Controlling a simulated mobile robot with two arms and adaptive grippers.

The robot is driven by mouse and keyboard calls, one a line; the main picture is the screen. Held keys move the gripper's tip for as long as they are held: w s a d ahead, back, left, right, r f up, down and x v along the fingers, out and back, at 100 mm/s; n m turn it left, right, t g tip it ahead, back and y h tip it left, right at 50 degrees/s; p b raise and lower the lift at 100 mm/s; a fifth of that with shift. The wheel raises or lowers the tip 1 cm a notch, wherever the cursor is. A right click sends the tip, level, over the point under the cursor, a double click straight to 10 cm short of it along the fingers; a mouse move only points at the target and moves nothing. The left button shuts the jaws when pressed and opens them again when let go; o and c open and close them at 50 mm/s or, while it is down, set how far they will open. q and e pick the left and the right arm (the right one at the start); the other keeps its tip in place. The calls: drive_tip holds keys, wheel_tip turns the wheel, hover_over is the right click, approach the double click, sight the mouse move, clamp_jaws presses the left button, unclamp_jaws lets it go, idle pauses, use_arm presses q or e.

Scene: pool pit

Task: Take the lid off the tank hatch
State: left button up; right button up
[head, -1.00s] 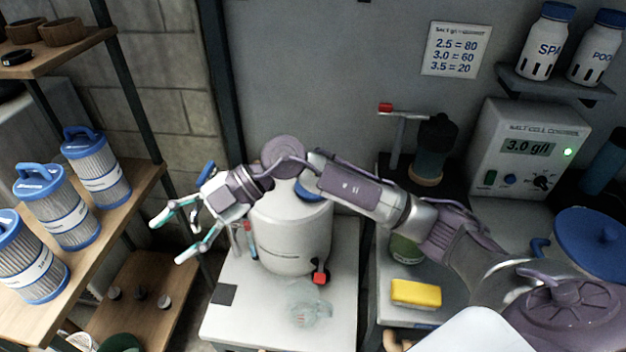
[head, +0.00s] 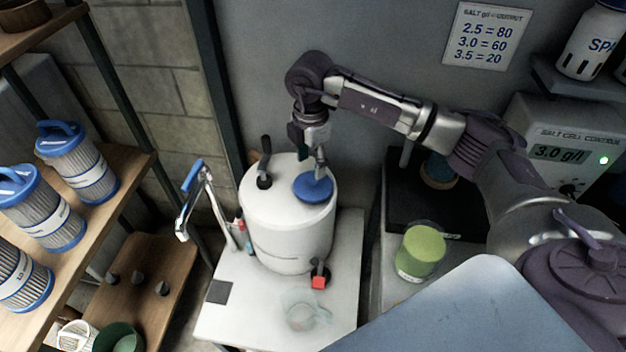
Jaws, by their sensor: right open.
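The white tank (head: 287,239) stands on a white stand. Its round blue hatch lid (head: 313,189) lies on the right part of the tank's top, in the hatch. My right gripper (head: 319,168) points down right above the lid, its fingertips at or just over the lid's middle. The gripper is open; I cannot tell whether a finger touches the lid. The fingers partly hide the lid's centre. My left gripper is not in view.
A black fitting (head: 264,172) stands up on the tank's top left of the lid. A red-handled valve (head: 319,281) is low at the front. A clear jug (head: 304,312) stands before the tank. A green-lidded tub (head: 421,252) sits to the right. Blue filter cartridges (head: 78,160) fill the left shelf.

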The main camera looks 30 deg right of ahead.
sight(313, 177)
drive_tip(key=f+p, duration=0.1)
drive_tip(key=f, duration=0.2)
drive_tip(key=shift+d+p, duration=0.2)
drive_tip(key=shift+p, duration=0.1)
wheel_tip(313, 177, down, 3)
drive_tip(key=shift+w+d+r+p, duration=0.1)
drive_tip(key=shift+r+p, duration=0.1)
drive_tip(key=shift+p, duration=0.1)
drive_tip(key=shift+w+f, duration=0.1)
drive_tip(key=shift+f, duration=0.3)
drive_tip(key=shift+c, duration=0.3)
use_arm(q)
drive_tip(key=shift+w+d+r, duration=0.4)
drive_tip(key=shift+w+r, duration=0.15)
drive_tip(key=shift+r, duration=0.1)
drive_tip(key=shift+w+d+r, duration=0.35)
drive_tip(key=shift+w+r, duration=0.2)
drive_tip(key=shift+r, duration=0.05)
use_arm(e)
clamp_jaws()
